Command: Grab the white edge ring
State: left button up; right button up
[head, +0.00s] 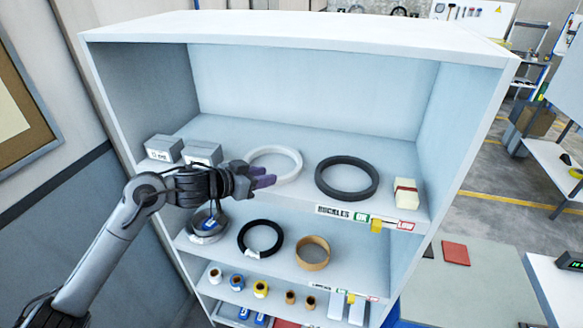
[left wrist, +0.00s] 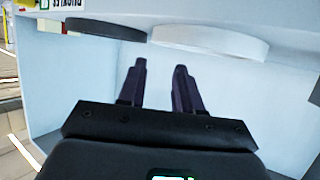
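The white edge ring (head: 290,165) lies flat on the upper shelf of the white cabinet, beside a dark grey ring (head: 347,191). My left gripper (head: 270,175) is at the near left side of the white ring, its purple fingertips overlapping the rim in the head view. In the left wrist view the fingers (left wrist: 160,66) are apart with nothing between them. The white ring (left wrist: 212,42) shows just beyond the tips, mostly past the right-hand finger; whether they touch is unclear. The dark ring (left wrist: 105,29) is left of it there. My right gripper is not seen.
Grey boxes (head: 164,148) stand left of the white ring on the same shelf. A cream block (head: 406,194) stands at its right end. A black ring (head: 260,238) and a tan ring (head: 312,253) are on the shelf below. The upper shelf's back is clear.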

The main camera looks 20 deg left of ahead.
aim_at(291, 173)
pick_arm(q)
jog(key=x, duration=0.4)
jog(key=shift+r, duration=0.1)
jog(key=p+x, duration=0.2)
jog(key=x, duration=0.2)
jog(key=shift+s+d, duration=0.1)
jog(key=shift+x, duration=0.8)
jog(key=shift+s, duration=0.1)
grip_shut()
